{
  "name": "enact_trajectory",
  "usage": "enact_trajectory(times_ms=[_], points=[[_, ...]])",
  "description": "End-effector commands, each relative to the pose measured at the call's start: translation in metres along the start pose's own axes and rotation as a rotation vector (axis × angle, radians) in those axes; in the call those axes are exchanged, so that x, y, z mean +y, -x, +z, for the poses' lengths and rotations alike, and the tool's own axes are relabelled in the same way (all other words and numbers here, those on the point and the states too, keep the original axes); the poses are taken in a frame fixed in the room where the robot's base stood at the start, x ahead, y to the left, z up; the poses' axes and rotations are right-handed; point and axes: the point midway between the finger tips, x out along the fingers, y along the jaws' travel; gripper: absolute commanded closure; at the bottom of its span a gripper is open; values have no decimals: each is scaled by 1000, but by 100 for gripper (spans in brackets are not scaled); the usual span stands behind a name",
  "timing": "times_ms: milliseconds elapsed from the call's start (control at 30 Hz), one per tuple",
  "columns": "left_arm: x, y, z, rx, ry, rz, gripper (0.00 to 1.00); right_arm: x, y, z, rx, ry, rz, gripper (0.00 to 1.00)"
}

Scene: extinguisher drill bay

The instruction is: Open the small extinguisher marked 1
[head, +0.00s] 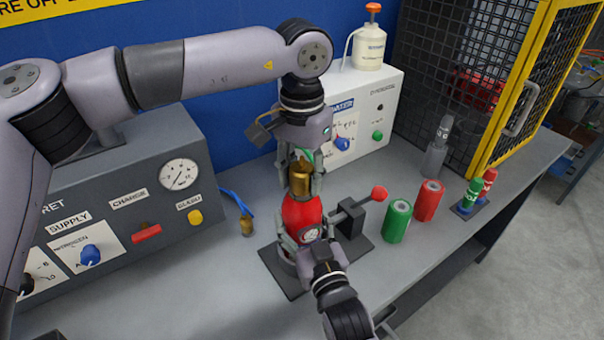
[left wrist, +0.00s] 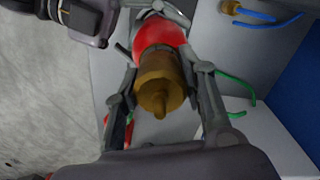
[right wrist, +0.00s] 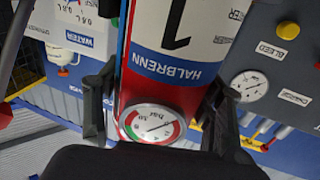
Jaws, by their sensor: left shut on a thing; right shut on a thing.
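The small extinguisher (head: 302,212) stands upright at a dark clamp fixture (head: 283,278) on the bench. It has a red body and a brass head (head: 300,180). In the right wrist view its label (right wrist: 175,50) shows a 1 and a round gauge (right wrist: 152,124). My left gripper (head: 302,178) comes from above and is shut on the brass head; the left wrist view shows the head (left wrist: 160,85) between its fingers. My right gripper (head: 308,236) is shut on the red body, low down near the gauge. The body's bottom is partly hidden by my right gripper.
The clamp's red knob (head: 379,193) sticks out to the right. A green cylinder (head: 397,222) and a red cylinder (head: 428,201) stand beyond it. A grey console (head: 120,180) is left, a white water box (head: 365,120) behind, and a yellow-framed cage (head: 520,75) at right.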

Motion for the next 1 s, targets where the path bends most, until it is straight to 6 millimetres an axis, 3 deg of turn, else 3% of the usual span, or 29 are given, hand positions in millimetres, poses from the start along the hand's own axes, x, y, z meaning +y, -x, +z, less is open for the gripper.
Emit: enact_trajectory(times_ms=[167, 367, 1000], points=[[-2, 0, 0, 1, 2, -3, 96, 0, 0, 0, -1, -1, 0, 100], [-2, 0, 0, 1, 128, -3, 96, 0, 0, 0, -1, -1, 1, 100], [-2, 1, 0, 3, 1485, -4, 96, 1, 0, 0, -1, -1, 1, 100]])
